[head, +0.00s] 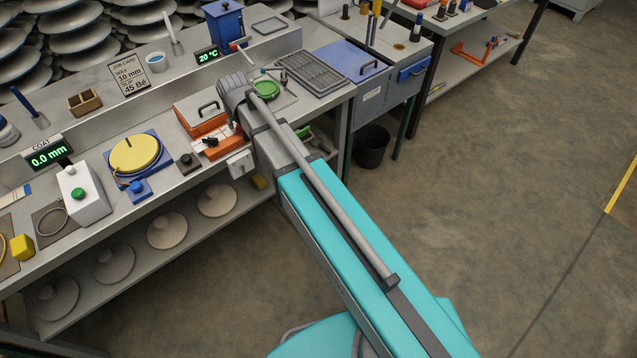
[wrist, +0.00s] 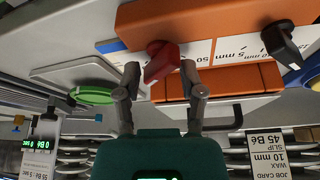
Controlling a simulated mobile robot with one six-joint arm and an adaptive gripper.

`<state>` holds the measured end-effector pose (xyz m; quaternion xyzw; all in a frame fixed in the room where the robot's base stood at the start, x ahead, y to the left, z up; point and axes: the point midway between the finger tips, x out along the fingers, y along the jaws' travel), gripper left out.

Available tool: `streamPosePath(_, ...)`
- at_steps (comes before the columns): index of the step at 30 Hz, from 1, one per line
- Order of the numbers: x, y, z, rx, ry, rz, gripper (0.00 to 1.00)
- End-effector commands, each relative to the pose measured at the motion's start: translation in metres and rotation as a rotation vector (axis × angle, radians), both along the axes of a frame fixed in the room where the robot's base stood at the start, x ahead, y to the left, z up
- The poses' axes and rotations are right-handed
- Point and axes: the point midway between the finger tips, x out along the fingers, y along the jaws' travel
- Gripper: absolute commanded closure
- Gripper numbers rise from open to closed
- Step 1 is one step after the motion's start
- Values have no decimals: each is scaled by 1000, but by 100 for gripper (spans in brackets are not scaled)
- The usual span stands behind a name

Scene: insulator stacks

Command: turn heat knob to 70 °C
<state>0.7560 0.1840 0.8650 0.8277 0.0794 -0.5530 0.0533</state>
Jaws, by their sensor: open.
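In the wrist view, a red knob (wrist: 161,60) sits on the white scale strip (wrist: 200,52) of an orange unit (wrist: 190,20). A 50 is readable on the strip beside it. My gripper (wrist: 160,70) is open, with one finger on each side of the red knob. I cannot tell whether either finger touches it. A black knob (wrist: 282,40) stands further right, by the mm markings; it also shows in the head view (head: 211,142). The orange unit (head: 200,116) is on the bench, partly behind my arm, which hides the red knob there. A green display (head: 207,55) reads 20 °C.
A green round piece (head: 267,90) and a grey grate (head: 312,68) lie right of the orange unit. A yellow disc (head: 135,153) on a blue base and a white box (head: 82,195) with a green button stand left. The job card (head: 129,77) is behind.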

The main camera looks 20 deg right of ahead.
Motion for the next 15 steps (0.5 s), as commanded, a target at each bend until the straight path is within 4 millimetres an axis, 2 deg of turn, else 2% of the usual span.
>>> streamPosePath(15,1,-1,0,0,0,284,49)
